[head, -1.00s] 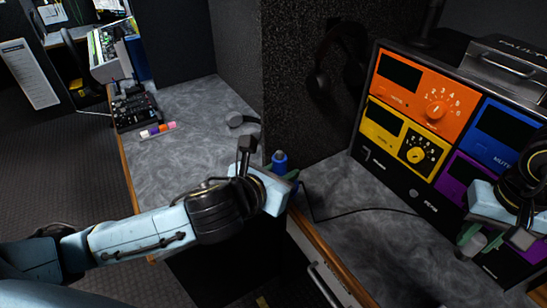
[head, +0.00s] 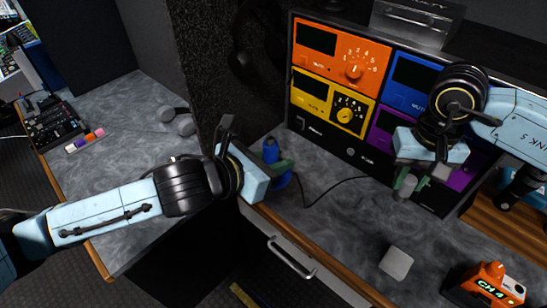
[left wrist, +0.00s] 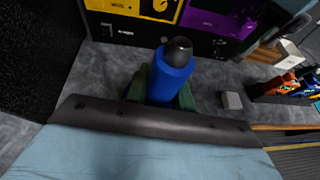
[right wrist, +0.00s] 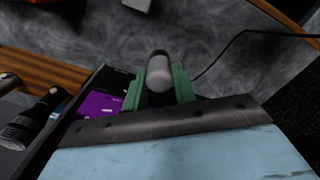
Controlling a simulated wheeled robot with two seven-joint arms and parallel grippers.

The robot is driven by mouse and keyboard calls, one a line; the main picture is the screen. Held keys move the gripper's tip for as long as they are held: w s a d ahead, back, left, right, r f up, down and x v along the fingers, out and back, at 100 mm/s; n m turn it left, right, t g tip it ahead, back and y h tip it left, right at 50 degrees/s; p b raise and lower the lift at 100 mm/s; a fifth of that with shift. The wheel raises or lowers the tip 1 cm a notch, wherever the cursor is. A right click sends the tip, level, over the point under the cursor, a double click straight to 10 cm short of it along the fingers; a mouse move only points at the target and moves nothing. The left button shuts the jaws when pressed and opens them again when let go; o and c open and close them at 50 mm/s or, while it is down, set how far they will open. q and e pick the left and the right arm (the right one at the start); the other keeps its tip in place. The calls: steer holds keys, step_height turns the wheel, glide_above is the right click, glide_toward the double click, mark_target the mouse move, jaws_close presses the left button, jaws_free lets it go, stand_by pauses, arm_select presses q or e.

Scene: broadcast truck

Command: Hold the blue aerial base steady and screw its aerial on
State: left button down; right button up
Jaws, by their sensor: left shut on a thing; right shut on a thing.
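The blue aerial base (head: 271,151) is an upright blue cylinder above the desk edge; the left wrist view shows it larger (left wrist: 172,78), with a dark rounded top. My left gripper (head: 282,170) is shut on it, with green fingers on both sides. My right gripper (head: 407,183) is shut on a grey cylinder (head: 405,187), seemingly the aerial, in front of the rack. The right wrist view shows this cylinder's pale rounded end (right wrist: 159,72) between green fingers; the rest is hidden. The two held parts are well apart.
A rack with orange, yellow, blue and purple panels (head: 335,100) stands behind. A pale block (head: 397,262) and an orange CH 4 box (head: 488,284) lie on the right desk. Headphones (head: 178,121) and a mixer (head: 54,127) are on the left desk. A dark cable crosses the desk.

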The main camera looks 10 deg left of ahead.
steer(key=w+a+r+m, duration=0.3)
steer(key=a+r, duration=0.7)
steer(key=a, duration=0.3)
step_height(320, 180, up, 10)
steer(key=m, duration=0.3)
glide_above(271, 138)
steer(key=shift+w+a+f, duration=0.1)
steer(key=shift+f, duration=0.05)
steer(key=shift+f, duration=0.1)
steer(key=shift+f, duration=1.95)
steer(key=shift+f, duration=0.85)
steer(key=shift+f, duration=0.6)
